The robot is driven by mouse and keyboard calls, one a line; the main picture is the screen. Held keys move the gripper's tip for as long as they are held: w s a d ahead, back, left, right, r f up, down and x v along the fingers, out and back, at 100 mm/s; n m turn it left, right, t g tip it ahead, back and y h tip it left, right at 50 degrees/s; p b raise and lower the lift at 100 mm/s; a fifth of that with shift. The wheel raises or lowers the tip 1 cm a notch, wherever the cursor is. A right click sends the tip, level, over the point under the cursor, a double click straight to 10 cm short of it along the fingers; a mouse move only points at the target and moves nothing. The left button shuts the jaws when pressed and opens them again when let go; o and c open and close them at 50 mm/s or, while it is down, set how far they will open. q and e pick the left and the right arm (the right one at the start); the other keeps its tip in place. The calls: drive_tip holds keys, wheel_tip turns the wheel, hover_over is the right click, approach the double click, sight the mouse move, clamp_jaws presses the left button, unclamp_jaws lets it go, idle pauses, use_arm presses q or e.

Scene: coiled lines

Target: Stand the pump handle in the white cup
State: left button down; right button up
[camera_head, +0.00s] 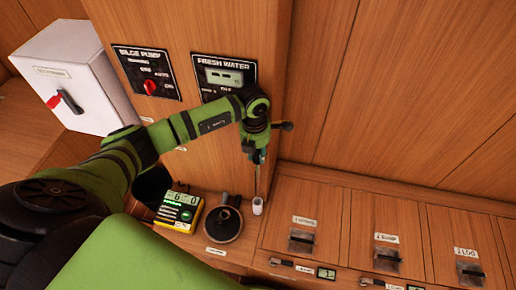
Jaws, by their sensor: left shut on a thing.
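The white cup (257,206) is a small upright white cylinder on the wooden ledge, below my left gripper. My left gripper (259,157) points down and is shut on the pump handle (257,182), a thin rod that hangs nearly upright from the jaws. The rod's lower end reaches the cup's rim in the picture; I cannot tell whether it is inside the cup or just behind it. The part of the handle within the jaws is hidden. My right gripper is not in view.
A round dark fitting (223,224) and a yellow meter (179,212) stand left of the cup. Labelled drawers or hatches (387,250) lie to the right. A wooden panel with bilge pump (146,73) and fresh water (223,77) plates rises behind; a white switch box (72,78) is at left.

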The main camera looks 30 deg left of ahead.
sight(257, 172)
use_arm(q)
drive_tip(key=shift+d+f+b, duration=0.1)
drive_tip(key=shift+f+b, duration=0.35)
drive_tip(key=shift+f, duration=0.2)
drive_tip(key=shift+f+b, duration=1.55)
drive_tip(key=shift+f, duration=0.55)
drive_tip(key=shift+f+b, duration=2.85)
drive_tip(key=shift+f, duration=0.15)
drive_tip(key=c, duration=0.6)
unclamp_jaws()
drive_tip(key=shift+r, duration=0.15)
drive_tip(key=shift+o, duration=0.2)
